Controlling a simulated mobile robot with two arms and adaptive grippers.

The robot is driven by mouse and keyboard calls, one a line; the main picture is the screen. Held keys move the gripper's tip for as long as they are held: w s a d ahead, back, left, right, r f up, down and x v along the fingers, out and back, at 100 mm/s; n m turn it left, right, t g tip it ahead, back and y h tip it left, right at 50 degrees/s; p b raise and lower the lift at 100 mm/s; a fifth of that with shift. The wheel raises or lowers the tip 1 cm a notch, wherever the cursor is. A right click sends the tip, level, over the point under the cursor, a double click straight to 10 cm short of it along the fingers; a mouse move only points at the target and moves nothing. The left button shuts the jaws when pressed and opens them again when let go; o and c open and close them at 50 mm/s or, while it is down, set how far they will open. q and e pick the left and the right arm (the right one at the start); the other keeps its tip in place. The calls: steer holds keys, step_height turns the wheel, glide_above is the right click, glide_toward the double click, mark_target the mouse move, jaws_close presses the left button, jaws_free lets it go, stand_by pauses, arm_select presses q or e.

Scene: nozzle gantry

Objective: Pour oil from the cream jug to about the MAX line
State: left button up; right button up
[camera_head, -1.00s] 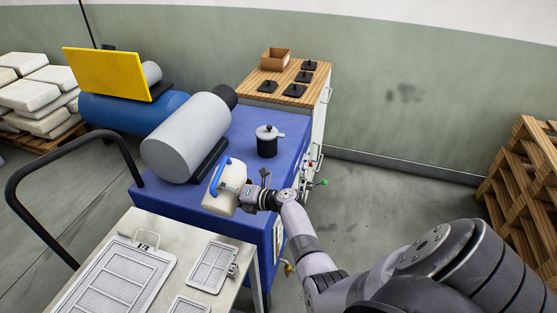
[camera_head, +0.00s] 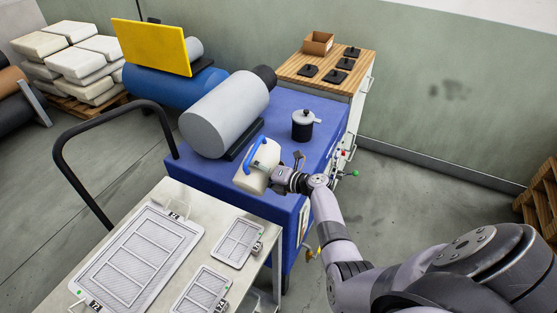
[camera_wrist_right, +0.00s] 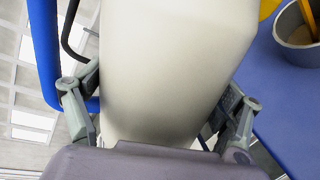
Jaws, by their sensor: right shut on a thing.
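The cream jug (camera_head: 258,170) with a blue handle (camera_head: 255,154) is at the near edge of the blue bench, left of my right gripper (camera_head: 279,179). My right gripper is shut on it. In the right wrist view the jug's pale body (camera_wrist_right: 175,60) fills the space between the fingers (camera_wrist_right: 160,90). I cannot tell whether it touches the bench. A dark pot (camera_head: 302,131) with a light grey top stands on the bench behind the jug. A container (camera_wrist_right: 293,50) with brownish contents shows in the wrist view. No MAX line is readable. My left gripper is not in view.
A large grey cylinder (camera_head: 225,113) lies on the blue bench (camera_head: 275,105), left of the pot. A pale table (camera_head: 170,200) with framed panels is in front. A wooden-topped cabinet (camera_head: 300,70) with several black pieces stands behind. A yellow panel (camera_head: 150,47) is at the back left.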

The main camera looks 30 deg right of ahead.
steer(key=shift+w+d+r, duration=0.1)
steer(key=shift+w+r, duration=0.05)
steer(key=shift+r, duration=0.25)
steer(key=shift+d+r+m, duration=0.1)
steer(key=shift+r+m, duration=0.2)
steer(key=shift+w+d+r+m+g+y, duration=0.1)
steer(key=shift+d+r+m+g+y, duration=0.05)
steer(key=shift+r+m, duration=0.2)
steer(key=shift+w+d+r+m+g+y, duration=0.15)
steer(key=shift+r+m, duration=0.1)
steer(key=shift+r, duration=0.2)
stand_by(2.3)
steer(key=shift+s+f, duration=0.1)
stand_by(1.0)
steer(key=shift+s+a+f+n, duration=0.15)
steer(key=shift+a+f+n, duration=0.15)
steer(key=shift+f+n, duration=0.15)
steer(key=shift+s+a+f+n+b, duration=0.1)
steer(key=shift+a+f+n+b, duration=0.1)
steer(key=shift+f+n+b, duration=0.4)
steer(key=shift+f, duration=0.15)
steer(key=shift+s+a+f+n+t+h+b, duration=0.15)
steer(key=shift+f+n+t+h+b, duration=0.2)
steer(key=shift+f+t+h+b, duration=0.4)
steer(key=shift+g+y, duration=0.25)
